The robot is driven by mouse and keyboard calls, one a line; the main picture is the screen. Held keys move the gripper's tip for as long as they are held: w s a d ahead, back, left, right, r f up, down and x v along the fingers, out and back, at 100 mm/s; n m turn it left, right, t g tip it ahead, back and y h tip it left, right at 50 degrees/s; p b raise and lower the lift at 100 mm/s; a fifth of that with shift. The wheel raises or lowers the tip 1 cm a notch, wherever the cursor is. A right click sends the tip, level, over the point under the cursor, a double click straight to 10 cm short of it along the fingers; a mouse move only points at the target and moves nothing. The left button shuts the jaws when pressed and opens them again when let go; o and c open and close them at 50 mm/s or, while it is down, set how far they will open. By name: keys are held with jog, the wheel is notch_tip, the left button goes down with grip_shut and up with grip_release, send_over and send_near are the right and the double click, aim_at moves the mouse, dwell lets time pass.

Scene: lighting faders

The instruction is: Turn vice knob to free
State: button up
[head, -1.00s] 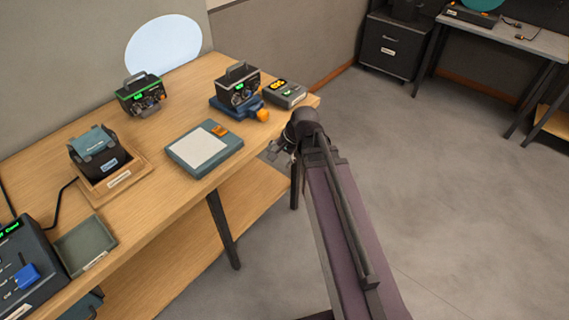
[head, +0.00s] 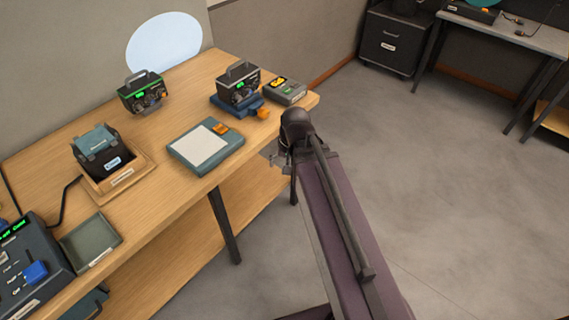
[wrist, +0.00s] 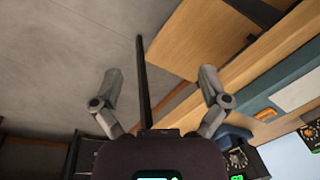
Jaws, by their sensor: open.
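The vice (head: 222,106) is a blue block on the wooden bench and carries a black device (head: 238,82) with a handle and a green display. Its orange knob (head: 262,113) sticks out at the bench's front side. My gripper (head: 272,153) is just off the bench's front edge, nearer the camera than the knob and apart from it. In the wrist view my gripper (wrist: 160,72) has its two fingers spread wide with nothing between them. Blue, seemingly part of the vice, shows at lower right there. I cannot make out the knob in that view.
On the bench (head: 150,195) are a teal pad with a white plate (head: 199,146), a second black device (head: 140,93), a small grey box (head: 285,91), a wooden tray (head: 137,178) and a console (head: 30,265). Open floor (head: 440,210) lies right.

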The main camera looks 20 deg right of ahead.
jog(key=shift+s, duration=0.1)
jog(key=s+n, duration=0.1)
jog(key=n+h, duration=0.1)
jog(key=s+n, duration=0.1)
jog(key=shift+s+d+f+g+h, duration=0.1)
jog(key=shift+s+d+g+h, duration=0.2)
jog(key=shift+s+g, duration=0.1)
jog(key=c, duration=0.5)
